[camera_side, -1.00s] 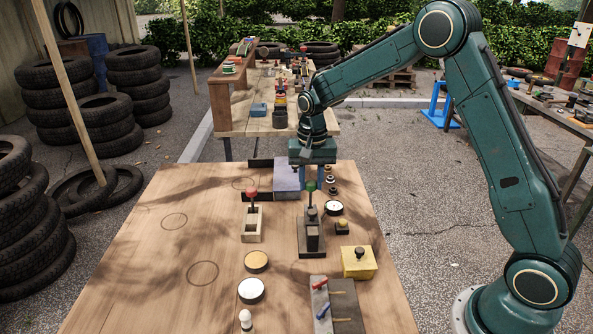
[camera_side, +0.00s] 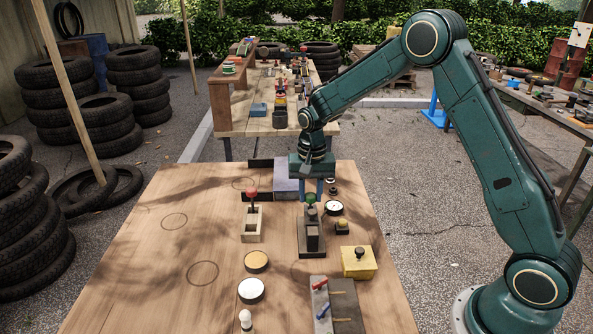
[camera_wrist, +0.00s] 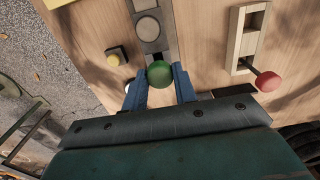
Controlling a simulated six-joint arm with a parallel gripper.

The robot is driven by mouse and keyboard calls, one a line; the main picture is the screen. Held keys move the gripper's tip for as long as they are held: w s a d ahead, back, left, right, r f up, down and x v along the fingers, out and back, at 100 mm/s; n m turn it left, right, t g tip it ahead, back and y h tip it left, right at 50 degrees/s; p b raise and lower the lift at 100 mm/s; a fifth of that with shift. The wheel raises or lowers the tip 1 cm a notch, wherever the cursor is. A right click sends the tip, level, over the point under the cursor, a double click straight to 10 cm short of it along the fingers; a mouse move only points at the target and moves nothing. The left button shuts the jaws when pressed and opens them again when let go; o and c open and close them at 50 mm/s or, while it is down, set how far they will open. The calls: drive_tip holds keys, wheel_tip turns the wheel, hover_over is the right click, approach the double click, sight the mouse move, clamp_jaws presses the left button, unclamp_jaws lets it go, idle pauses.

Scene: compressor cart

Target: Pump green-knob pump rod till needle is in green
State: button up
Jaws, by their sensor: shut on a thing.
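The green knob (camera_side: 310,198) tops the pump rod of a dark pump (camera_side: 312,243) on the wooden table. The green knob (camera_wrist: 159,73) shows between my blue fingers in the wrist view. My gripper (camera_side: 311,190) is shut on it from behind and above, and the knob sits low, close to the pump body. A round white-faced gauge (camera_side: 333,208) lies just right of the pump. Its needle is too small to read in the side view, and my left finger mostly hides the gauge in the wrist view.
A small yellow-topped button (camera_side: 341,225) and a yellow box (camera_side: 358,262) are at the right.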

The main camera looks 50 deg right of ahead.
idle(0.5)
drive_tip(key=shift+r, duration=1.9)
drive_tip(key=shift+f, duration=0.1)
drive_tip(key=shift+f, duration=1.9)
drive_tip(key=shift+r, duration=0.15)
drive_tip(key=shift+r, duration=1.9)
drive_tip(key=shift+f, duration=0.2)
